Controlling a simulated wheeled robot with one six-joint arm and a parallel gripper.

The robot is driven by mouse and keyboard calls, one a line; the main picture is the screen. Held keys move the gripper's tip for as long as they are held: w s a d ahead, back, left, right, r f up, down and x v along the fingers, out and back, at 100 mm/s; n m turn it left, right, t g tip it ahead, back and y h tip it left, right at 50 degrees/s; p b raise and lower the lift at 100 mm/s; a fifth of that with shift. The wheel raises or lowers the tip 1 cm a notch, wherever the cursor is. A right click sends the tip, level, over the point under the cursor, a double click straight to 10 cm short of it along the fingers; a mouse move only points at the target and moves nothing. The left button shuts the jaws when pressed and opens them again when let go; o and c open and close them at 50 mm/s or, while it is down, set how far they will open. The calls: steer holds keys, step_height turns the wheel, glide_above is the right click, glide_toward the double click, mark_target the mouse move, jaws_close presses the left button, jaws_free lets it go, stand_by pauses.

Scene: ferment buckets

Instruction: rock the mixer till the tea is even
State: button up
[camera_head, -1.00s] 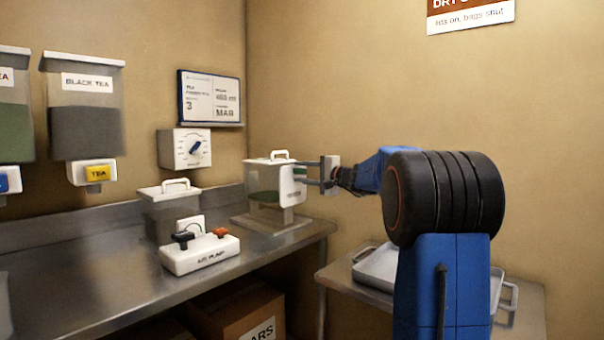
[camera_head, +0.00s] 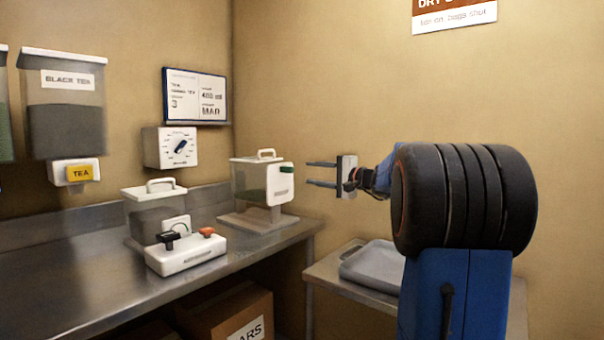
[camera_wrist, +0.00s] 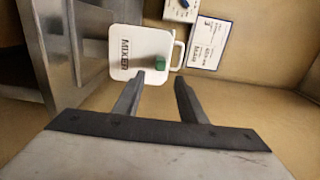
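The mixer (camera_head: 262,190) is a clear box with a white lid, a handle and a white front plate with a green knob, on a stand on the steel counter. Green contents show through its side in the head view; how even they are I cannot tell. In the wrist view the mixer (camera_wrist: 138,50) shows its white plate marked "MIXER" and the green knob, beyond my fingertips. My gripper (camera_head: 308,174) is open and empty, to the right of the mixer and apart from it. It also shows in the wrist view (camera_wrist: 170,82), with a gap between its fingers.
A white pump box (camera_head: 186,253) and another lidded clear container (camera_head: 150,212) stand on the counter (camera_head: 90,285) left of the mixer. A black tea dispenser (camera_head: 65,110) and a dial box (camera_head: 170,147) hang on the wall. A grey tray (camera_head: 372,268) lies on a lower table at right.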

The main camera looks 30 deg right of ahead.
steer(key=v, duration=0.6)
stand_by(0.8)
steer(key=s+a+f+n+g, duration=0.25)
steer(key=s+a+f, duration=0.2)
steer(key=a, duration=0.45)
steer(key=s+a+f+n+g, duration=0.2)
steer(key=s+a+f+g, duration=0.15)
steer(key=a+f, duration=0.4)
steer(key=s+a+f+n+g, duration=0.25)
steer(key=s+a+f, duration=0.2)
steer(key=a, duration=0.55)
steer(key=s+a+f+n+g+h, duration=0.1)
steer(key=s+f+n+g+h, duration=0.1)
steer(key=s+f, duration=0.7)
steer(key=s+a+f+n+g+h, duration=0.1)
steer(key=s+f+n+h, duration=0.3)
steer(key=s+f, duration=0.4)
steer(key=s+n, duration=0.1)
steer(key=s, duration=0.6)
steer(key=shift+a+f+g, duration=0.35)
steer(key=shift+f, duration=0.05)
